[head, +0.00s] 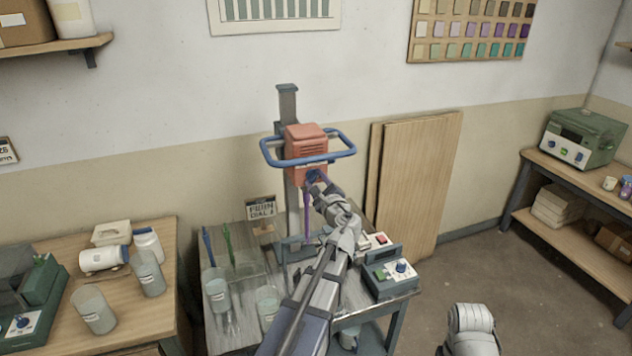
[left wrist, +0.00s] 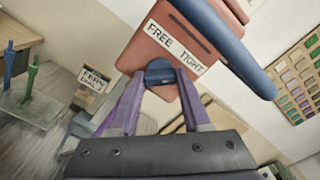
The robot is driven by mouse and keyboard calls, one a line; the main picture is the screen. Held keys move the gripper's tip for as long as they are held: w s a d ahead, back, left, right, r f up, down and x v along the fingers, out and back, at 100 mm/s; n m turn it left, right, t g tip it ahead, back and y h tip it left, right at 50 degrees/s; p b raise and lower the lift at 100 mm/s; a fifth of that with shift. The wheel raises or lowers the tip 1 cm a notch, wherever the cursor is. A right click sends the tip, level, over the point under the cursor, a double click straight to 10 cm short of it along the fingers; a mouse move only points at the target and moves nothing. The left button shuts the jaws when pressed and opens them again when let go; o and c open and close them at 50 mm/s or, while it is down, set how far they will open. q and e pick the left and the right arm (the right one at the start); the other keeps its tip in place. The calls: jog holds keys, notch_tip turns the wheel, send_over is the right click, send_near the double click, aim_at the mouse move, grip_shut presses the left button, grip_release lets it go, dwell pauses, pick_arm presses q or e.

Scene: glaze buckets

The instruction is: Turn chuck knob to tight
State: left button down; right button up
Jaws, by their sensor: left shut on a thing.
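The chuck knob (left wrist: 160,72) is a round blue knob on the lower front of the orange mixer head (head: 306,142). A white label (left wrist: 176,47) above the knob reads FREE on the left and TIGHT on the right. My left gripper (head: 315,180) reaches up to the mixer head from below. In the left wrist view its two purple fingers (left wrist: 158,88) are shut on the knob, one on each side. I cannot tell which word the knob points to. My right gripper is out of view.
A blue handle bar (head: 345,143) rings the mixer head on its grey post (head: 288,105). The cart below holds cups (head: 216,290), a small sign (head: 262,210) and a green control box (head: 390,273). Wooden boards (head: 420,180) lean on the wall to the right.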

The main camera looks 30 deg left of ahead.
pick_arm(q)
jog(key=shift+c, duration=1.8)
grip_release()
jog(key=shift+d, duration=0.1)
jog(key=v, duration=0.7)
jog(key=shift+s+d, duration=0.2)
jog(key=shift+s, duration=0.1)
jog(key=s+d+f+n+g+h+b, duration=0.1)
jog(key=s+d+f+n+g+h, duration=0.3)
jog(key=d+f, duration=0.4)
jog(key=s+d+f+n+g+h+b, duration=0.1)
jog(key=s+d+f+n+g+h, duration=0.1)
jog(key=s+d+f+n, duration=0.55)
jog(key=s+d+f+n+g+h, duration=0.1)
jog(key=s+d+f+g+h, duration=0.2)
jog(key=s+d+f, duration=0.2)
jog(key=s+d+f+n+g+h+b, duration=0.1)
jog(key=s+d+f, duration=0.4)
jog(key=d, duration=0.5)
jog(key=g+h, duration=0.1)
jog(key=h, duration=0.1)
jog(key=shift+s+g+h, duration=0.3)
jog(key=shift+g, duration=0.1)
